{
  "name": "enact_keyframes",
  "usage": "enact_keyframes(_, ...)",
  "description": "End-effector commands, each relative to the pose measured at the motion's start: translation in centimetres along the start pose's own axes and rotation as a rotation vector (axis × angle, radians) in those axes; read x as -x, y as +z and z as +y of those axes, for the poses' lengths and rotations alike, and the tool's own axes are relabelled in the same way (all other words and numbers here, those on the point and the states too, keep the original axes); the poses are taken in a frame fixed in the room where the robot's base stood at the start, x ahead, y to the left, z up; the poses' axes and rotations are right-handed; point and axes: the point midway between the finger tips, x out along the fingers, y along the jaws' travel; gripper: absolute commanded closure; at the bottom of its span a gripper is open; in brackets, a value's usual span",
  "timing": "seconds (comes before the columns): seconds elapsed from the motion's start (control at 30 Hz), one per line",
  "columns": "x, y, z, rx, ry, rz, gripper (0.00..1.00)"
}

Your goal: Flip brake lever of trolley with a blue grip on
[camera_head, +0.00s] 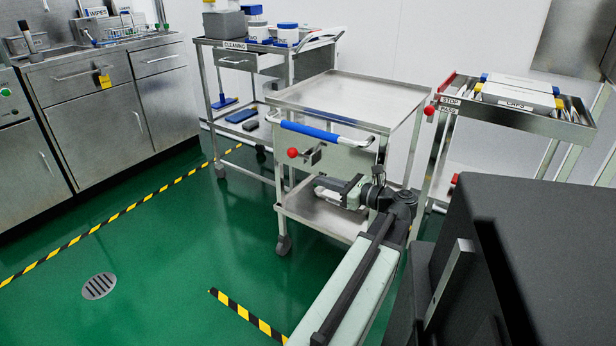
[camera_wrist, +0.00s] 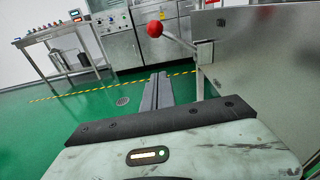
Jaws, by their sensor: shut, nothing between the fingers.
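The trolley (camera_head: 350,100) with a blue grip (camera_head: 312,130) stands in the middle of the head view. Its brake lever (camera_head: 293,153) has a red ball knob and sticks out from the front panel below the grip. In the wrist view the red knob (camera_wrist: 155,29) is on a thin rod running right to a bracket on the trolley's panel (camera_wrist: 262,60). My gripper (camera_head: 320,190) is in front of the trolley, below and to the right of the knob in the head view. In the wrist view its fingers (camera_wrist: 158,78) are together and empty, apart from the knob.
A second trolley (camera_head: 480,108) at right has another red knob (camera_head: 429,110). A cleaning cart (camera_head: 240,60) stands behind left. Steel cabinets (camera_head: 95,115) line the left wall. The green floor (camera_head: 170,235) at front left is open, with striped tape and a drain (camera_head: 98,286).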

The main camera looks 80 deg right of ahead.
Motion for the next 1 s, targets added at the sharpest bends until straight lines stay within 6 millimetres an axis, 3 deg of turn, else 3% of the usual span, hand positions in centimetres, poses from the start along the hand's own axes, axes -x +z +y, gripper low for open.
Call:
enact_keyframes(0.23,2.5,0.0,0.1,0.0,0.003,0.001,1.0)
enact_keyframes(0.8,2.4,0.0,0.3,0.0,0.009,0.001,1.0)
enact_keyframes(0.87,0.8,0.3,0.9,0.003,0.035,0.0,1.0)
enact_keyframes(0.97,-4.3,1.3,3.5,0.01,0.127,-0.004,1.0)
enact_keyframes(1.0,-7.2,1.9,5.2,0.014,0.18,-0.006,1.0)
